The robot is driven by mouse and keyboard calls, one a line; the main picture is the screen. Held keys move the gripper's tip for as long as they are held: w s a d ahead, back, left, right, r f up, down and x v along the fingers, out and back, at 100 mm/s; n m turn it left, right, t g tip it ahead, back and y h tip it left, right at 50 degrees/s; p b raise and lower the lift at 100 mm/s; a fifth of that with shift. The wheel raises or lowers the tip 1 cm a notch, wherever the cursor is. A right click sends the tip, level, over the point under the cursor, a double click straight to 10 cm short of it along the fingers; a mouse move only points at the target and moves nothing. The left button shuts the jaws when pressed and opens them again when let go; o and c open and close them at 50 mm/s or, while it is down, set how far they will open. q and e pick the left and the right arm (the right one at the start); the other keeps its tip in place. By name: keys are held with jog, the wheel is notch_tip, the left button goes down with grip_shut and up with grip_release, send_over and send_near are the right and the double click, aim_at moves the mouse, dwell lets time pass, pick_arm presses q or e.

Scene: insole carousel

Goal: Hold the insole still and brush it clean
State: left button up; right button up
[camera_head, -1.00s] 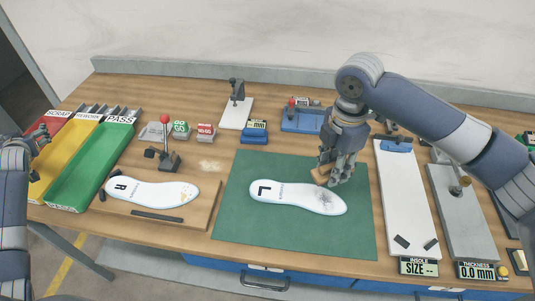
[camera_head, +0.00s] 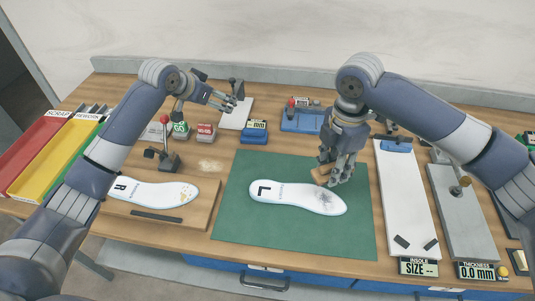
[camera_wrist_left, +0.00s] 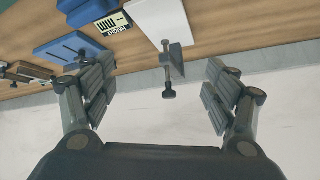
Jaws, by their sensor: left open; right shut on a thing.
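A white insole marked L (camera_head: 290,194) lies flat on the green mat (camera_head: 240,225), with a dark speckled patch near its right end. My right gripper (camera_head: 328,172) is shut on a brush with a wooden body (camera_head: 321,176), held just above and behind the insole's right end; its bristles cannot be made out. My left gripper (camera_head: 226,101) is open and empty over the back of the table, apart from the insole. In the left wrist view its fingers (camera_wrist_left: 160,92) are spread wide with nothing between them.
A second insole marked R (camera_head: 150,191) with yellowish spots lies on a wooden board at the left. Yellow (camera_head: 50,160) and red (camera_head: 28,145) bins stand far left. A clamp on a white plate (camera_head: 237,112) is near my left gripper. Gauges (camera_head: 405,200) stand right.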

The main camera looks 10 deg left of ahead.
pick_arm(q)
jog(key=s+d+m+g+h, duration=0.1)
jog(key=s+d+m+g, duration=0.15)
jog(key=d, duration=0.75)
jog(key=m+g+y, duration=0.4)
jog(key=m+g, duration=0.2)
jog(key=m, duration=0.4)
send_over(268, 191)
notch_tip(268, 191, down, 12)
jog(key=shift+f, duration=0.1)
jog(key=c, duration=1.2)
